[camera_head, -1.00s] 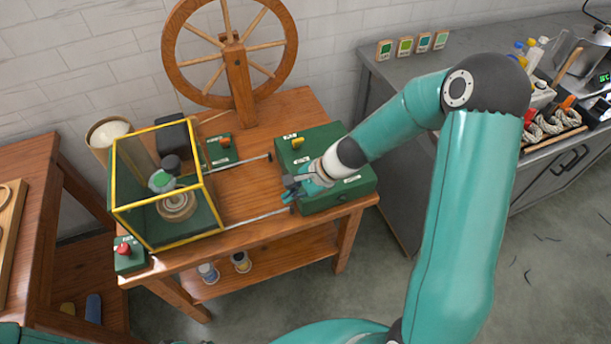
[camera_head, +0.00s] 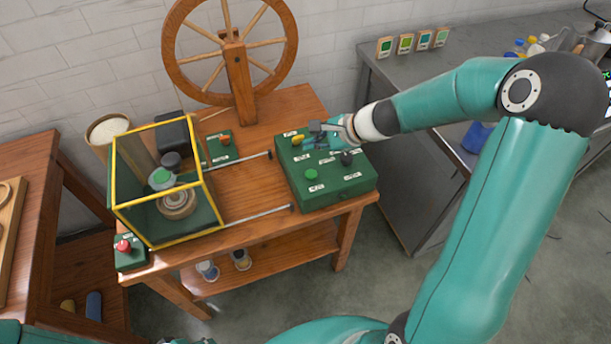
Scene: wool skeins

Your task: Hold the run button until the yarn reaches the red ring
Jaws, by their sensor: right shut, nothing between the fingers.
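A green control box (camera_head: 325,197) stands at the right of the wooden bench. Its top carries a round green button (camera_head: 311,174), a yellow switch (camera_head: 297,139), a black knob (camera_head: 347,158) and small labels too small to read, so I cannot tell which one is the run button. My right gripper (camera_head: 319,137) is shut and empty over the back of the box top, beside the yellow switch and apart from the green button. Contact is unclear. A pale spool (camera_head: 177,204) sits inside a yellow-framed guard (camera_head: 208,196); yarn and red ring are too small to make out. My left gripper is out of view.
A wooden wheel (camera_head: 237,70) stands at the bench's back. A red button box (camera_head: 130,255) is at the front left corner. Two thin metal rods (camera_head: 262,213) lie between guard and control box. A smaller green box (camera_head: 222,150) with an orange switch stands behind.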

